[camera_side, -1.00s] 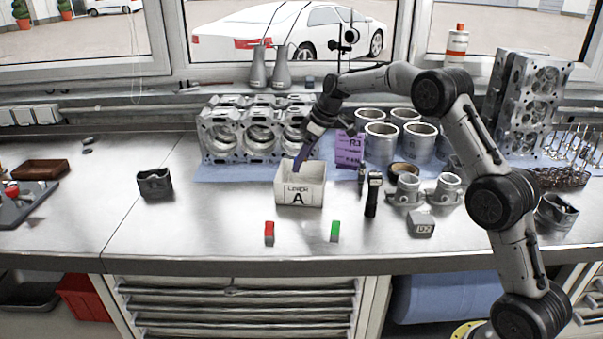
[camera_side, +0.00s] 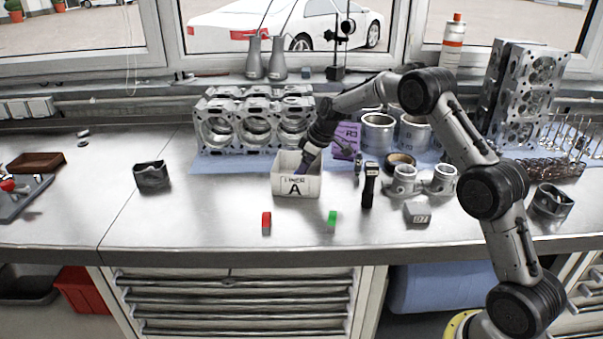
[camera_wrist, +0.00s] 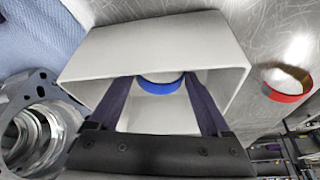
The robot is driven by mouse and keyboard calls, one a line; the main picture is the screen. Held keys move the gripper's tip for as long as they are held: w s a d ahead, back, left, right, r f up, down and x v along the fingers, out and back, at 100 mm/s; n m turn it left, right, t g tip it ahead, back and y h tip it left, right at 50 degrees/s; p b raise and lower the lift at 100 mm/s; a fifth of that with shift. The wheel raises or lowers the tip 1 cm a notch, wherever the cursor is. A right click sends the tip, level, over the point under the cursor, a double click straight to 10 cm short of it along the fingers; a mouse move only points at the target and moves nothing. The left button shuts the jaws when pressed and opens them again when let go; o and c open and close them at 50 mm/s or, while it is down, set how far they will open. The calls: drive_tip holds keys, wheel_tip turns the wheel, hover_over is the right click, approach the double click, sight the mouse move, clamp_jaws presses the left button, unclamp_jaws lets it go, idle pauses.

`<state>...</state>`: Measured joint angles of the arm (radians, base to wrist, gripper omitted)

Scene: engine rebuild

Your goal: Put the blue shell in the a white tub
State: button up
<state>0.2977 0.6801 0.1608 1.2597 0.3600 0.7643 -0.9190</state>
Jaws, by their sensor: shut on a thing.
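The white tub (camera_side: 297,187), labelled with a large A, stands on the metal bench. My gripper (camera_side: 301,169) reaches down into the tub's open top from above, with its purple fingers partly hidden by the front wall. In the wrist view, my gripper (camera_wrist: 161,78) is shut on the blue shell (camera_wrist: 160,87), a curved blue band with a pale inner face. The shell is between the fingertips, within the outline of the tub (camera_wrist: 215,45). I cannot tell whether it touches the floor of the tub. The side view does not show the shell.
A red shell (camera_side: 266,222) and a green shell (camera_side: 332,218) stand on the bench in front of the tub. A black upright tool (camera_side: 369,186) is close on the right. An engine block (camera_side: 255,125) stands behind. The bench to the left is mostly clear.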

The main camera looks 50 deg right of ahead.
drive_tip(key=o, duration=1.2)
drive_tip(key=shift+c, duration=0.2)
drive_tip(key=v, duration=1.2)
drive_tip(key=shift+r, duration=0.2)
drive_tip(key=s+a+r+m+h, duration=0.1)
drive_tip(key=s+a+r, duration=0.4)
drive_tip(key=s, duration=0.3)
drive_tip(key=s+a+r+m, duration=0.1)
drive_tip(key=s+a+r, duration=0.35)
drive_tip(key=s, duration=0.35)
drive_tip(key=s+a+f+m, duration=0.1)
drive_tip(key=s+a+f, duration=0.1)
drive_tip(key=s, duration=0.9)
drive_tip(key=s+a+f+m+t, duration=0.1)
drive_tip(key=s+a+f, duration=0.1)
drive_tip(key=s, duration=0.9)
drive_tip(key=shift+s+a+f+m+h, duration=0.3)
drive_tip(key=shift+a+f+h, duration=0.1)
drive_tip(key=shift+f, duration=0.5)
